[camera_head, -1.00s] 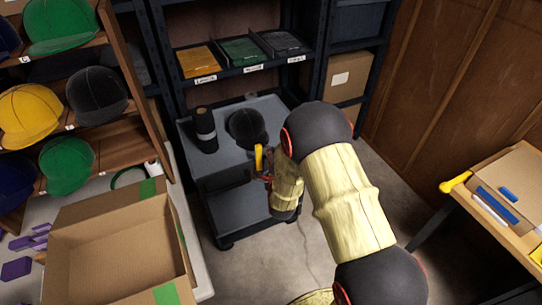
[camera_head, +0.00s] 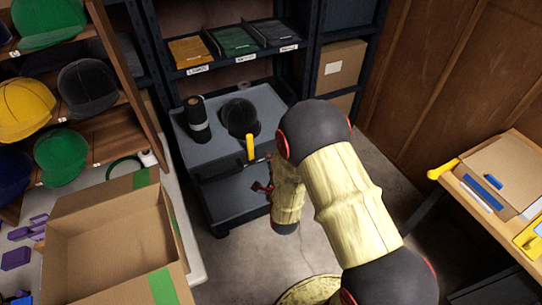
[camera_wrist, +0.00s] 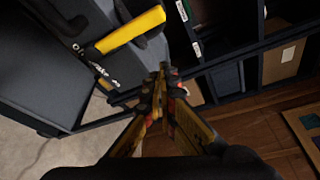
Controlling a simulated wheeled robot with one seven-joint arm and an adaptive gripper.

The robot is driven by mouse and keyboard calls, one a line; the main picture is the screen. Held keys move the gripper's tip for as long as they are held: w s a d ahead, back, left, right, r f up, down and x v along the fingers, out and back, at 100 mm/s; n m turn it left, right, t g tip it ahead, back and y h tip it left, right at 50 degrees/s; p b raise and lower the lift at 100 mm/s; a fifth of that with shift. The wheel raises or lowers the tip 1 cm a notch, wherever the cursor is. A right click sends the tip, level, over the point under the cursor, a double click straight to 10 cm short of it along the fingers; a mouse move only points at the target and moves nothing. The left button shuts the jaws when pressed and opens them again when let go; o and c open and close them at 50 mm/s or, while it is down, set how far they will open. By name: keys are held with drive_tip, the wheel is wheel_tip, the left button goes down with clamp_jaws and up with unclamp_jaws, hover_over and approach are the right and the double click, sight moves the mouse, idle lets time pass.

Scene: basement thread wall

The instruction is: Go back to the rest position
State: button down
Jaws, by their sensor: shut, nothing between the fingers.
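My gripper (camera_head: 264,187) hangs low in front of the grey cart (camera_head: 228,211), partly hidden behind my arm in the head view. In the wrist view my gripper (camera_wrist: 163,72) has its fingertips together, with nothing between them. A yellow-handled thing (camera_head: 250,148) is at the front edge of the cart's top, apart from my fingers. It also shows in the wrist view (camera_wrist: 128,31), left of and above the fingertips. I cannot tell how it rests on the cart.
A black cap (camera_head: 239,117) and a dark roll (camera_head: 197,120) stand on the cart. An open cardboard box (camera_head: 112,245) is at the lower left, below a cap shelf (camera_head: 110,140). A wooden table (camera_head: 488,215) is at the right.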

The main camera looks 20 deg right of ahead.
idle(0.4)
drive_tip(key=s+a+f+n+g+y, duration=0.1)
drive_tip(key=s+f+n+g, duration=0.25)
drive_tip(key=f, duration=0.25)
drive_tip(key=s+a+f+n+g+y, duration=0.1)
drive_tip(key=s+f+n+g, duration=0.1)
drive_tip(key=f+n, duration=0.3)
drive_tip(key=s+a+r+n+g+y, duration=0.1)
drive_tip(key=s+a+n+g+y, duration=0.1)
drive_tip(key=s+a+n+g, duration=0.4)
drive_tip(key=s+r+n, duration=0.3)
drive_tip(key=s+r, duration=0.3)
drive_tip(key=r, duration=0.6)
drive_tip(key=s+r+n+t+p, duration=0.1)
drive_tip(key=s+r+n, duration=0.3)
drive_tip(key=r, duration=0.8)
drive_tip(key=s+r+n, duration=0.4)
drive_tip(key=s+r, duration=0.4)
drive_tip(key=r, duration=0.4)
drive_tip(key=shift+a+r, duration=0.15)
drive_tip(key=shift+r, duration=0.15)
